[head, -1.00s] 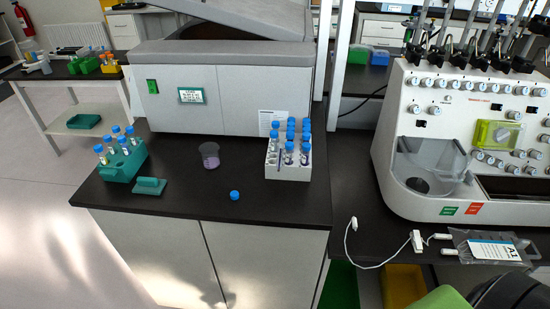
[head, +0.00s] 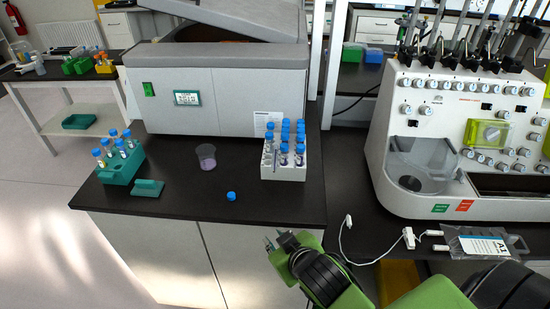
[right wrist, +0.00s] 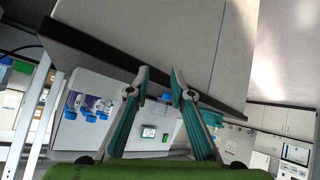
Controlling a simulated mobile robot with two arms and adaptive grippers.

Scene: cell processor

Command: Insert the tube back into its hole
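A small blue cap (head: 231,196) sits alone near the front edge of the black counter; whether a tube is under it cannot be told. A white rack (head: 285,173) holds several blue-capped tubes (head: 285,134). A green rack (head: 121,167) at the left holds several more. My right gripper (head: 274,240) is in front of the counter, below and right of the lone cap, apart from it. In the right wrist view its fingers (right wrist: 160,73) are spread and empty, with a blue cap (right wrist: 167,97) beyond them. My left gripper is not in view.
A beaker (head: 206,157) with purplish liquid stands between the racks. A green block (head: 148,188) lies beside the green rack. A large grey machine (head: 230,95) stands behind. A white processor (head: 430,130) and a white cable (head: 347,240) are at the right. The counter around the lone cap is clear.

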